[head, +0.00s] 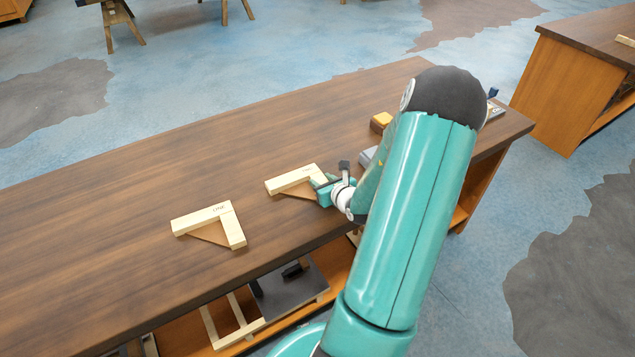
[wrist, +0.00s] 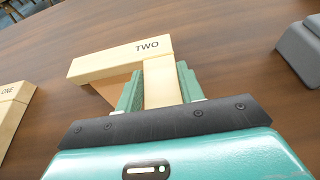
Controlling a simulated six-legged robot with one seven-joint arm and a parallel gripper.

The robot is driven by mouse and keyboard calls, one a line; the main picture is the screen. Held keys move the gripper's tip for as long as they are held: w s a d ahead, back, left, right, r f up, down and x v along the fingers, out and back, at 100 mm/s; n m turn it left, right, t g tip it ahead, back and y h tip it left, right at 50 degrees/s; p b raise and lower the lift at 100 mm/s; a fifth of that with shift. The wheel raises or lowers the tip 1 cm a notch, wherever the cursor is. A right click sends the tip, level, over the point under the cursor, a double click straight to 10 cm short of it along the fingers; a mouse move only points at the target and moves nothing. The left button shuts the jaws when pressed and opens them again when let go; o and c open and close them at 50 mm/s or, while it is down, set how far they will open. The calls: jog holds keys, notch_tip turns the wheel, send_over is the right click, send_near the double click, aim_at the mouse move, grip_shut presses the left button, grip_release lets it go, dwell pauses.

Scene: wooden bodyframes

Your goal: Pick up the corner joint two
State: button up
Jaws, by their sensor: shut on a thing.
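Corner joint two (wrist: 120,60) is a pale wooden L-shaped piece marked "TWO", with a darker brown brace in its inner corner. In the head view, corner joint two (head: 291,178) is at the bench's near side, partly hidden by my gripper. My gripper (wrist: 160,88) is shut on one leg of it, with a green finger on each side of that leg. In the head view, my gripper (head: 325,188) is at the joint's right end. I cannot tell whether the joint touches the bench or is slightly raised.
Corner joint one (head: 212,224) lies to the left on the dark wooden bench (head: 110,250); it also shows in the wrist view (wrist: 14,108). A yellow-topped block (head: 381,121) and a grey object (wrist: 300,50) are to the right. The bench's left part is clear.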

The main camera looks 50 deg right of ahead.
jog(key=shift+r, duration=0.6)
jog(key=s+r, duration=0.1)
jog(key=r, duration=0.1)
jog(key=s+r, duration=0.2)
jog(key=r, duration=0.1)
jog(key=s+r, duration=0.1)
jog(key=r, duration=0.1)
jog(key=shift+s+a+r, duration=0.15)
jog(key=shift+s, duration=0.2)
jog(key=s+r, duration=0.4)
jog(key=s, duration=0.5)
jog(key=shift+s+a+r, duration=0.15)
jog(key=shift+a, duration=0.25)
jog(key=w+a+n+y, duration=0.2)
jog(key=w+a, duration=0.5)
jog(key=w, duration=0.3)
jog(key=w+a+n+y, duration=0.2)
jog(key=w+a, duration=0.5)
jog(key=w, duration=0.2)
jog(key=w+a+n+y, duration=0.1)
jog(key=w+a, duration=0.4)
jog(key=a, duration=0.7)
jog(key=w+a+n+y, duration=0.2)
jog(key=w+a, duration=0.3)
jog(key=a, duration=0.7)
jog(key=shift+w+r+y, duration=0.15)
jog(key=shift+r+y, duration=0.2)
jog(key=shift+y, duration=0.35)
